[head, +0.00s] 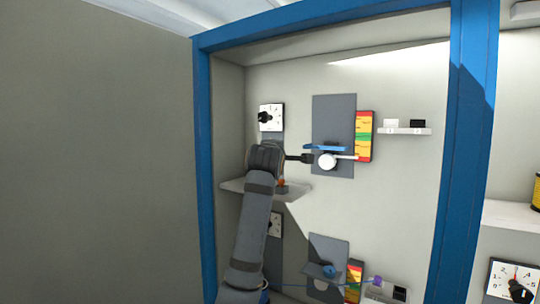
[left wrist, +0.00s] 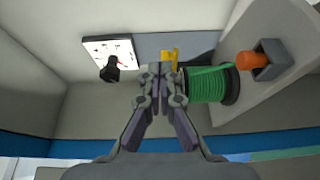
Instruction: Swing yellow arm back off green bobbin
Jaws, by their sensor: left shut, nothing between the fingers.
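The green bobbin (left wrist: 208,84) shows in the left wrist view, with green cord wound between dark flanges. The yellow arm (left wrist: 175,54) is a small upright piece at the bobbin's left end, partly hidden by my fingertips. My left gripper (left wrist: 160,72) is shut and empty, its tips beside the bobbin and in front of the yellow arm. I cannot tell whether they touch it. In the head view my left wrist hides the gripper, the bobbin and the yellow arm. My right gripper is not in view.
A white dial with a black knob (left wrist: 110,70) is left of my fingertips. An orange cylinder (left wrist: 252,61) in a grey bracket sits right of the bobbin. A pale shelf (head: 297,192) is by my wrist. A coloured gauge (head: 364,136) and blue cabinet post (head: 467,150) stand farther right.

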